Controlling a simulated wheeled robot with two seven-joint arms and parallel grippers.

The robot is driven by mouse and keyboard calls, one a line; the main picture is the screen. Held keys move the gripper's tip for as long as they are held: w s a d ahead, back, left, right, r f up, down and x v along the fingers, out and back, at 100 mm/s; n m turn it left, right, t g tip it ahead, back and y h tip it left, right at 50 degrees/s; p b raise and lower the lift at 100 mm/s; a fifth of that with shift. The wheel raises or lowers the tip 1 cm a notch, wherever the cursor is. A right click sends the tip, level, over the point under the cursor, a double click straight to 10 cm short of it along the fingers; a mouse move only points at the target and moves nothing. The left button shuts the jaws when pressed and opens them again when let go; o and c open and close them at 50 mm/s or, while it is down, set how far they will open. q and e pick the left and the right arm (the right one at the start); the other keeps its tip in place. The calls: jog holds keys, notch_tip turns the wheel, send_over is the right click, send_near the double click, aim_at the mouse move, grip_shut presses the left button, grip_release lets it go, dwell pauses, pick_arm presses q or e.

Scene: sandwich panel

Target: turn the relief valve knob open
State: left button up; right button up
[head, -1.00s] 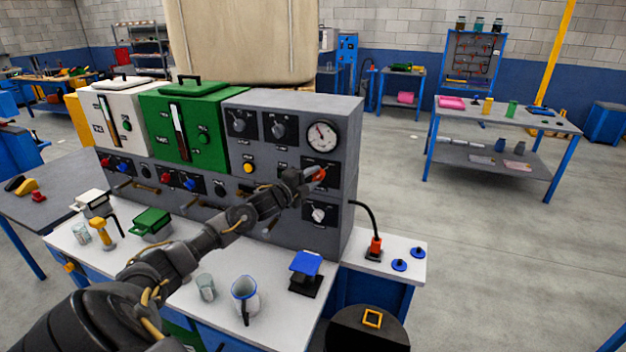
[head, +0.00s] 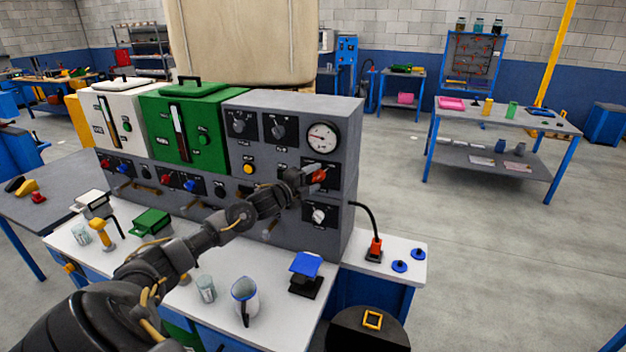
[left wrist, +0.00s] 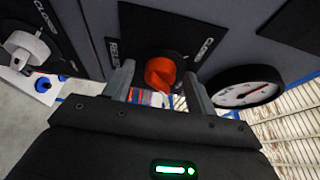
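The relief valve knob (head: 320,176) is orange-red, on a black plate on the right part of the grey panel front. In the left wrist view the knob (left wrist: 160,73) sits beside the lettering "RELI…", with "CLOSE" to its right. My left gripper (head: 312,175) is at the knob. In the left wrist view its two fingers (left wrist: 158,88) are apart, one on each side of the knob, with a visible gap on both sides. Its hold is open. Whether the fingertips reach past the knob's face is hard to tell. My right gripper is not in view.
A round gauge (head: 322,137) is just above the knob, and a white knob (head: 318,215) is below it. Black knobs (head: 280,130) sit to the upper left. A blue-topped stand (head: 305,264) and a jug (head: 245,297) stand on the white bench below my arm.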

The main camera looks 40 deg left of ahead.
pick_arm(q)
jog(key=shift+s, duration=0.15)
jog(key=s+b, duration=0.3)
jog(key=s, duration=0.7)
jog(key=shift+s+a+b, duration=0.25)
jog(key=shift+a+b, duration=0.05)
jog(key=shift+b, duration=0.05)
